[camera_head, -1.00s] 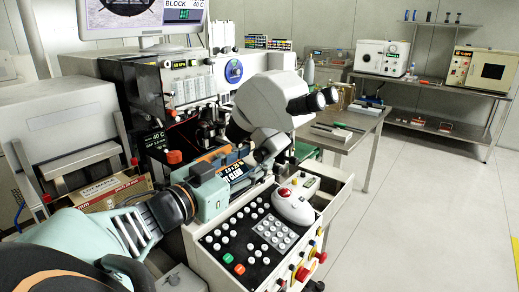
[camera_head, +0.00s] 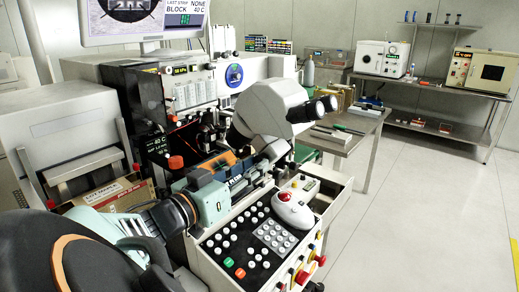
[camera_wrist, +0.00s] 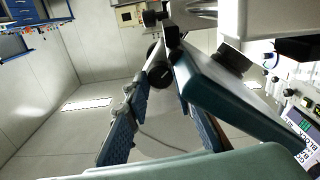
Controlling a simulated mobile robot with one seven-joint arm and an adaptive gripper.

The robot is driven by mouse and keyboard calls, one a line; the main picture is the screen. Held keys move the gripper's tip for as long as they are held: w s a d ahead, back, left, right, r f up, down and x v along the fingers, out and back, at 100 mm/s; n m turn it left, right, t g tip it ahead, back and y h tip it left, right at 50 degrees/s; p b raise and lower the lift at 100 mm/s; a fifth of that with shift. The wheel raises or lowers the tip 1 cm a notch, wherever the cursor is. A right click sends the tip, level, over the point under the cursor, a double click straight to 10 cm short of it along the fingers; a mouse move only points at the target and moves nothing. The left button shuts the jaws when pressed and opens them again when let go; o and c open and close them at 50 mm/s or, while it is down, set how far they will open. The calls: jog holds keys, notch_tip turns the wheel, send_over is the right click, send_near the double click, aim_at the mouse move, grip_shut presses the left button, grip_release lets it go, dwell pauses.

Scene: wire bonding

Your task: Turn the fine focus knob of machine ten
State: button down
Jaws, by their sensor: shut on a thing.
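The bonding machine (camera_head: 110,75) stands at the left, with a white microscope head (camera_head: 270,108) and dark eyepieces on its front. My gripper (camera_head: 258,172) reaches in from the lower left to just below the microscope head. In the wrist view, its two blue-padded fingers close on a small dark round knob (camera_wrist: 156,78) at the side of the microscope. The knob itself is mostly hidden by the fingers in the head view. I cannot read a machine number or a knob label.
A sloped keypad panel (camera_head: 250,240) with a red-and-white mouse-like control (camera_head: 293,208) lies just below my gripper. A monitor (camera_head: 140,20) stands above the machine. A steel table (camera_head: 350,140) is behind at the right; the floor at the right is clear.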

jog(key=shift+n, duration=0.9)
jog(key=c, duration=1.7)
grip_release()
jog(key=shift+o, duration=0.2)
